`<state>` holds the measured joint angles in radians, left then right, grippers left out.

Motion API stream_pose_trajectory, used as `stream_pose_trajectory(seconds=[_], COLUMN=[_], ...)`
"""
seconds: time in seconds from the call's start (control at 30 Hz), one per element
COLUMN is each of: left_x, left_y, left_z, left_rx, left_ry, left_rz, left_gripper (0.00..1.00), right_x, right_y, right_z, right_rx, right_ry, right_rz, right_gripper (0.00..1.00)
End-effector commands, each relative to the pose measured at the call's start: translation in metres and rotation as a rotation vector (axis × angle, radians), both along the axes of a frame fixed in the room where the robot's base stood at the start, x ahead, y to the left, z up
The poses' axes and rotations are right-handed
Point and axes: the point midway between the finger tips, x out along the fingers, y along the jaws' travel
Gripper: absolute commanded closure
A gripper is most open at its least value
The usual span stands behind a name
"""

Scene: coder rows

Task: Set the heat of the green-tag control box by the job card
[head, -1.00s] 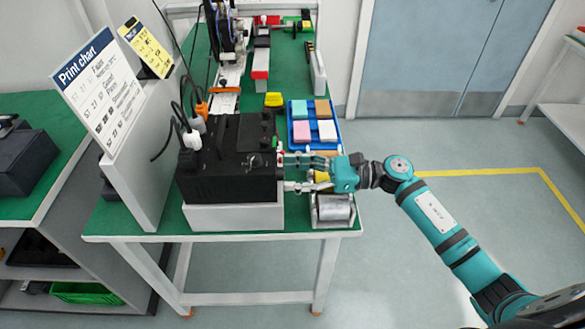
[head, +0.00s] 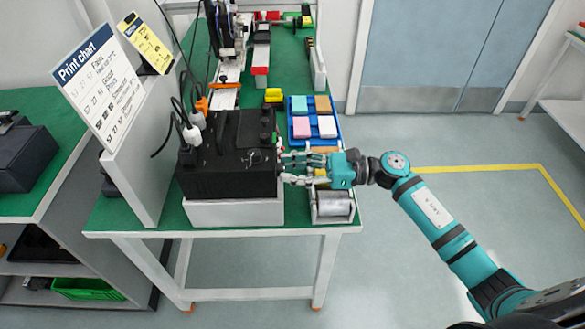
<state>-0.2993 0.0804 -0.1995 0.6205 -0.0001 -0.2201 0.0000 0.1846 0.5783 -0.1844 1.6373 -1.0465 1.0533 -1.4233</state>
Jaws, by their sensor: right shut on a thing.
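A black control box (head: 225,160) stands on a white base (head: 235,212) at the front of the green-topped table. My right gripper (head: 284,167) reaches in from the right and is shut at the box's right face, on something too small and hidden by the fingers to make out, likely a knob there. Small knobs show on top of the box near its right edge. No green tag can be made out clearly. A yellow card (head: 146,43) stands at the back left, its text too small to read. My left gripper is not in view.
A white Print chart board (head: 100,85) stands left of the box. Behind my right gripper is a blue tray (head: 304,138) with coloured blocks. A metal roller in a holder (head: 333,205) sits close below the gripper. Cables and plugs (head: 190,130) crowd the box's left side.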

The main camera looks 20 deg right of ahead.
Motion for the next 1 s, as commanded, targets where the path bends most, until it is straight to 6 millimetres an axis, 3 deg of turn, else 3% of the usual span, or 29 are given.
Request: stream_pose_trajectory(seconds=[0.37,1.0], left_x=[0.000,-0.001], left_y=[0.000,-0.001], left_z=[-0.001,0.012], left_rx=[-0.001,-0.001], left_ry=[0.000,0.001], left_rz=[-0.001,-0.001], left_gripper=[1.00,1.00], right_x=[0.000,0.001], right_y=[-0.001,-0.001], right_z=[0.000,0.003], right_rx=[0.047,0.214], right_ry=[0.174,0.754], right_rz=[-0.001,-0.003], right_gripper=[1.00,1.00])
